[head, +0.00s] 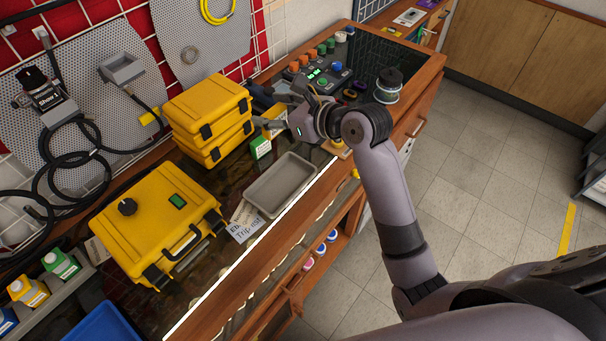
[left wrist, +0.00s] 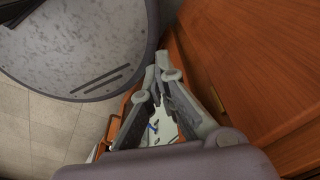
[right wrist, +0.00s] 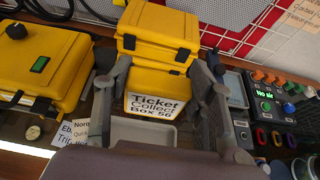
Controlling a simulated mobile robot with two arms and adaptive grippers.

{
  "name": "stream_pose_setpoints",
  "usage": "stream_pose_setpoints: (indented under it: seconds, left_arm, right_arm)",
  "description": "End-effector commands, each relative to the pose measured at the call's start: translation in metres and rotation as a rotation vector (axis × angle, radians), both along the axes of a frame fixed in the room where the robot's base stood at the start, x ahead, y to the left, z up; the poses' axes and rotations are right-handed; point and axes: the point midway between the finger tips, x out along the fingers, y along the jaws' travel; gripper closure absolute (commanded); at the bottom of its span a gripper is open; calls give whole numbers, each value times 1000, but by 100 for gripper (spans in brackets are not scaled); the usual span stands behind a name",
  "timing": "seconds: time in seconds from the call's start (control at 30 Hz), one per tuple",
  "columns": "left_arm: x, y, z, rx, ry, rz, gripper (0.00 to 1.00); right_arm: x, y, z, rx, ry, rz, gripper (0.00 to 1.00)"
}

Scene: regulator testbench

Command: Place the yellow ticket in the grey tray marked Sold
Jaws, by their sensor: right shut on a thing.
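The yellow ticket (right wrist: 155,104), with a white label reading "Ticket Collect Box 56", is between the fingers of my right gripper (right wrist: 160,95) in the right wrist view. That gripper is shut on it. In the head view my right gripper (head: 278,108) is over the bench, beyond the grey tray (head: 250,194), and partly hides the ticket. The tray looks empty; its near part also shows in the right wrist view (right wrist: 146,131). I cannot read a Sold mark on it. My left gripper (left wrist: 165,76) shows only in the left wrist view, its fingertips together, with nothing seen between them.
Stacked yellow cases (head: 208,110) stand left of my right gripper. A larger yellow case (head: 150,222) is left of the tray. White written cards (head: 243,226) lie at the tray's near end. A small green-and-white box (head: 260,148) stands beyond the tray. A knob panel (head: 325,75) is farther back.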

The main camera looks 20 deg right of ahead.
Motion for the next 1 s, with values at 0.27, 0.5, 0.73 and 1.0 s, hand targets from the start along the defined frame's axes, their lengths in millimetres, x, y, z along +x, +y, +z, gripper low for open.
stream_pose_setpoints:
  seconds: [0.27,0.5,0.73,1.0]
  left_arm:
    - [-2,-2,1,-2,3,0,100]
    - [-13,3,0,4,19,-2,100]
    - [-12,3,-2,4,18,-2,100]
    - [-7,2,-6,4,11,-2,100]
  right_arm:
    - [-6,2,-56,-1,14,12,73]
    - [-6,2,-119,-2,11,11,73]
    - [-5,2,-154,0,6,12,73]
    - [-5,3,-188,-2,7,13,73]
